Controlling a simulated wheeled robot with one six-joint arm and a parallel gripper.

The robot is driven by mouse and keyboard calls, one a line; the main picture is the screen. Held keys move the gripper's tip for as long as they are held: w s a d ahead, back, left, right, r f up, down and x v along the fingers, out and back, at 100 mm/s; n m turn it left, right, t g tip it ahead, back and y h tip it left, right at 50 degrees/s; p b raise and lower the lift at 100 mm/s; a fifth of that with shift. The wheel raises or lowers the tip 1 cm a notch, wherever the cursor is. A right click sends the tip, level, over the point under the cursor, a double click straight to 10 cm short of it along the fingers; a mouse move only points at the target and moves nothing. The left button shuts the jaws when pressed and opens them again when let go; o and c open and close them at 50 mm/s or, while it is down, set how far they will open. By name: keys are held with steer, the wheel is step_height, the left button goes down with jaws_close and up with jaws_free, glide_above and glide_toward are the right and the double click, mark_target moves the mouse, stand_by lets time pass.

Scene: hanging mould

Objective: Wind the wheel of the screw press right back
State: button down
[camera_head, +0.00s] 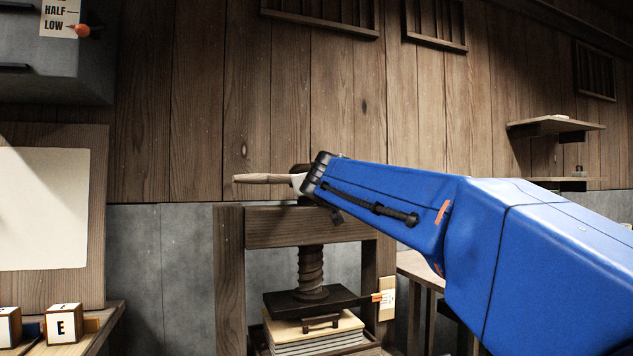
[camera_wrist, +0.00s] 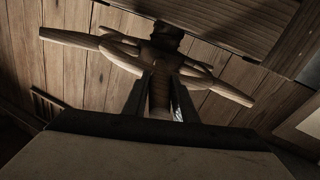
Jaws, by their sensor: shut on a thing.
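The screw press (camera_head: 228,270) stands in the middle of the head view, with a wooden frame and a dark threaded screw (camera_head: 311,270). Its dark platen (camera_head: 312,302) sits on or just above a stack of pale boards (camera_head: 318,336). The wheel's wooden handle (camera_head: 262,179) points left above the frame; my blue arm hides much of the wheel. In the wrist view the wheel's several wooden spokes (camera_wrist: 70,39) spread from a dark hub (camera_wrist: 166,36). My gripper (camera_wrist: 162,80) is shut on one spoke (camera_wrist: 159,95) that runs towards the camera.
An orange pointer (camera_head: 379,297) on the platen's right side meets a pale plate (camera_head: 387,299) on the post. A grey cabinet (camera_head: 50,60) hangs upper left. Lettered blocks (camera_head: 64,324) stand on a ledge lower left. A wall shelf (camera_head: 555,126) is at right.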

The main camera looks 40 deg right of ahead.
steer(key=shift+w+f, duration=0.15)
steer(key=shift+f, duration=0.3)
steer(key=c, duration=1.5)
jaws_free()
steer(key=shift+w+f, duration=0.1)
steer(key=shift+o, duration=0.2)
steer(key=shift+r, duration=0.2)
steer(key=shift+s, duration=0.2)
steer(key=shift+s+a+r, duration=0.1)
steer(key=shift+s+a, duration=0.05)
steer(key=shift+s, duration=0.05)
steer(key=v, duration=1.6)
steer(key=shift+s+a, duration=0.2)
steer(key=shift+s, duration=0.1)
